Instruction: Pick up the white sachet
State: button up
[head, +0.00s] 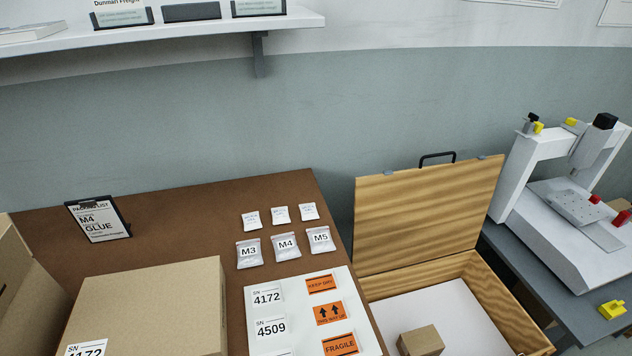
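Three small white sachets lie in the back row on the brown table: a left one (251,221), a middle one (280,213) and a right one (309,211). Their print is too small to read. In front of them lies a row of larger silver-grey sachets with white labels, marked M3 (249,253), M4 (286,246) and M5 (319,239). All lie apart from one another. My gripper is not in view.
A closed carton (150,300) stands left of a white label sheet (290,310). A packing list stand (98,219) reads M4 and GLUE. An open wooden case (428,215), holding a small box (420,341), stands right. A white gantry machine (560,210) is beyond it.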

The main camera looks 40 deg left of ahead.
aim_at(251, 220)
jog(key=u, duration=1.8)
jog(key=i, duration=0.4)
